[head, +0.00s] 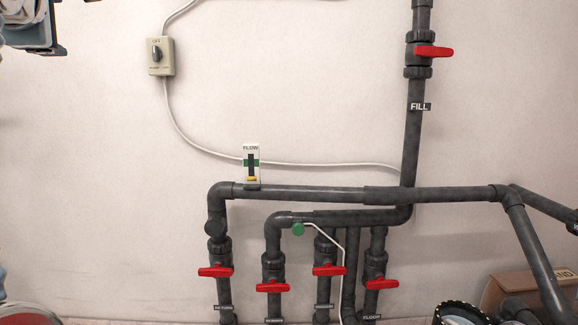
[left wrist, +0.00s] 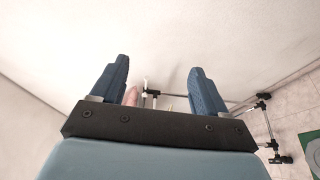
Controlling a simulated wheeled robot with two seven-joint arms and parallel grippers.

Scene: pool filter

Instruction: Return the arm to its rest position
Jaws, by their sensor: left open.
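My left gripper (head: 38,28) shows in the top left corner of the head view, cut off by the frame edge and held high in front of the pale wall. In the left wrist view its two blue fingers (left wrist: 160,66) stand wide apart with nothing between them in their grasp. I do not make out my right gripper in either view.
Grey pipes (head: 320,193) with several red-handled valves (head: 328,270) run along the wall. A red valve handle (head: 433,51) sits on the FILL pipe. A switch box (head: 161,57) and a flow gauge (head: 251,163) are also there.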

